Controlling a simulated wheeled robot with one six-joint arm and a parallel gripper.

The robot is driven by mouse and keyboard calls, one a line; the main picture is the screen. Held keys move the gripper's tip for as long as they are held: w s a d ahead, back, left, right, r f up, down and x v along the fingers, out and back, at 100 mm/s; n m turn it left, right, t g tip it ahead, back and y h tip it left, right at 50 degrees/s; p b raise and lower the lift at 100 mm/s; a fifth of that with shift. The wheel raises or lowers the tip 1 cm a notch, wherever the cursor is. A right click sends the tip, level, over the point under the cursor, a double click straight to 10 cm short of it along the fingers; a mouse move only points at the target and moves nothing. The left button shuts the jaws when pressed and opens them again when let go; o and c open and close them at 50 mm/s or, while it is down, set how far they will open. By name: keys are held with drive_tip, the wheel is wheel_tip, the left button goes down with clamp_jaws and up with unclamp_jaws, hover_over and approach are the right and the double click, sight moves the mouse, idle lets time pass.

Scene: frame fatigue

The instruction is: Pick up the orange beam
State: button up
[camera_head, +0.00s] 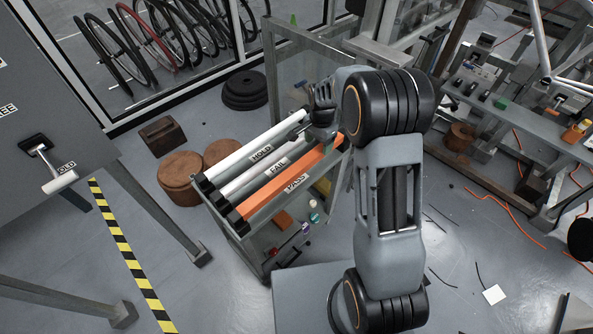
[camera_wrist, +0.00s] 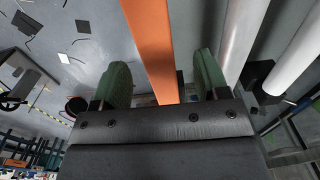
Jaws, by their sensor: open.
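The orange beam (camera_head: 318,156) lies along the near side of a rack, beside a "PASS" label, with its near end in a black holder. My gripper is over the beam's far end in the head view, partly hidden by my arm. In the wrist view, my gripper (camera_wrist: 161,84) is open, with one green finger pad on each side of the orange beam (camera_wrist: 150,40). Gaps show between the beam and both pads. I cannot tell exactly how deep the beam sits between them.
A dark table (camera_head: 60,110) is at far left. Striped floor tape (camera_head: 120,245) runs between.

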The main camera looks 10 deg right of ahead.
sight(318, 149)
drive_tip(key=shift+s+f, duration=0.15)
drive_tip(key=shift+f, duration=2)
drive_tip(key=shift+c, duration=0.3)
drive_tip(key=c, duration=1.2)
clamp_jaws()
drive_tip(key=shift+r, duration=0.1)
